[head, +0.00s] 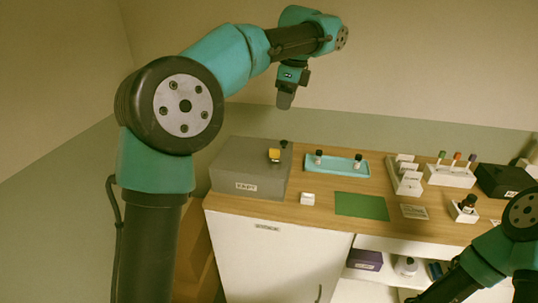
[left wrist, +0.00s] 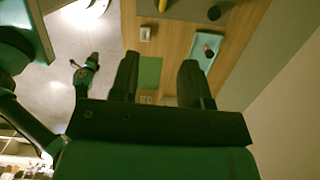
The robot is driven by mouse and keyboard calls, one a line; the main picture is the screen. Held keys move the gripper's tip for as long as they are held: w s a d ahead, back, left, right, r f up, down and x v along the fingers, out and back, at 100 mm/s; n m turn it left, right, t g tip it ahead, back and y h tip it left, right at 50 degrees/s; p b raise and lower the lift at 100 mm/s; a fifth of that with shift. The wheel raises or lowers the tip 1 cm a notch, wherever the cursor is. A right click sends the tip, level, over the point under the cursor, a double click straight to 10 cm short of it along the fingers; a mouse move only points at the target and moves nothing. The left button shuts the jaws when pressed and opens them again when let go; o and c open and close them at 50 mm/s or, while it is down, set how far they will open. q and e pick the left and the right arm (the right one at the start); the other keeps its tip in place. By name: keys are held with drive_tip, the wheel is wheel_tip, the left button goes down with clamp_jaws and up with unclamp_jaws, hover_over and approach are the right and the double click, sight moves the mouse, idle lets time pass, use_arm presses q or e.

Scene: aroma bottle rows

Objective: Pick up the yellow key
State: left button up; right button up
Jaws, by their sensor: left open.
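The yellow key (head: 274,155) is a small yellow piece on top of the grey box (head: 235,178), near its right side. It shows as a small yellow patch at the top edge of the left wrist view (left wrist: 163,5). My left gripper (head: 285,100) hangs above and behind the grey box, pointing down, well clear of the key. In the left wrist view its two dark fingers (left wrist: 160,67) are apart with nothing between them. My right arm is at the lower right; its small, dark end (left wrist: 93,58) does not show its jaw state.
A small white block (head: 307,199) stands right of the box. A blue tray (head: 337,166) with dark bottles lies behind the green mat (head: 361,206). White racks (head: 404,178) and a black box (head: 502,181) fill the right side. The space above the grey box is free.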

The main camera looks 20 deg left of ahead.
use_arm(q)
drive_tip(key=shift+d+f, duration=0.1)
approach(275, 149)
drive_tip(key=f, duration=0.5)
drive_tip(key=shift+s+a, duration=0.1)
drive_tip(key=shift+a, duration=0.15)
drive_tip(key=shift+f, duration=0.1)
drive_tip(key=shift+w+a+f, duration=0.1)
drive_tip(key=shift+a+f, duration=0.1)
drive_tip(key=shift+f, duration=0.65)
drive_tip(key=shift+w+a+f, duration=0.1)
drive_tip(key=shift+a+f, duration=0.1)
drive_tip(key=shift+f, duration=0.6)
drive_tip(key=shift+a+f, duration=0.25)
drive_tip(key=shift+f, duration=0.6)
clamp_jaws()
